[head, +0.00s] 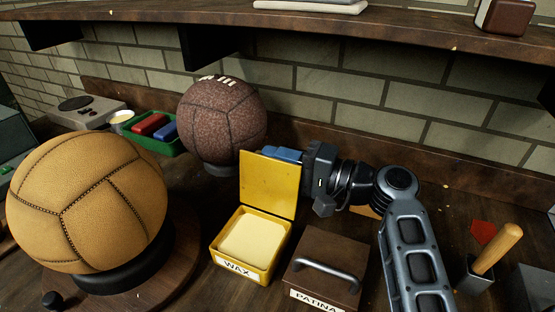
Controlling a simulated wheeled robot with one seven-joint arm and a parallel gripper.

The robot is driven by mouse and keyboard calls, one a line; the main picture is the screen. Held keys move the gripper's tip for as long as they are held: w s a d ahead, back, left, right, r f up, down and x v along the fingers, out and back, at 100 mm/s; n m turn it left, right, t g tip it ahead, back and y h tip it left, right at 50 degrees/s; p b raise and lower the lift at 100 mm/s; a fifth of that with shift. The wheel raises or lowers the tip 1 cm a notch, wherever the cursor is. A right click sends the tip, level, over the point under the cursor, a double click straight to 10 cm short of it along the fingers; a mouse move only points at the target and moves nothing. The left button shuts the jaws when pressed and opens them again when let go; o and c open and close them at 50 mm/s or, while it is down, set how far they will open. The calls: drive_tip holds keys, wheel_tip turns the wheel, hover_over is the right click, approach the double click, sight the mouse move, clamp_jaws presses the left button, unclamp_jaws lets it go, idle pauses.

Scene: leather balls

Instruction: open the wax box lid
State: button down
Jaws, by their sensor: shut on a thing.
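The yellow wax box (262,272) stands on the workbench with a "WAX" label on its front and a pale block of wax (253,237) inside. Its yellow lid (269,184) stands about upright at the back edge, so the box is open. My gripper (288,155) comes in from the right and is at the lid's upper edge, shut on it. The blue fingers are partly hidden behind the lid, so the exact contact does not show.
A brown box (325,262) labelled "PATINA" with a bar handle stands right of the wax box. A tan ball (88,200) rests on a round stand at left. A brown ball (222,118) sits behind. A wooden-handled tool (495,250) stands at right. A shelf (300,35) overhangs the back.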

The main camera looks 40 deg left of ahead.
drive_tip(key=shift+f, duration=0.25)
drive_tip(key=shift+s+d+r, duration=0.15)
drive_tip(key=shift+s, duration=0.45)
drive_tip(key=shift+s+n+b, duration=0.2)
drive_tip(key=shift+n+b, duration=0.1)
drive_tip(key=shift+b, duration=0.2)
drive_tip(key=shift+s+d+r, duration=0.15)
drive_tip(key=shift+r, duration=0.1)
drive_tip(key=c, duration=1.4)
unclamp_jaws()
drive_tip(key=shift+o, duration=1.2)
drive_tip(key=shift+r, duration=0.1)
drive_tip(key=v, duration=0.7)
drive_tip(key=shift+d, duration=0.4)
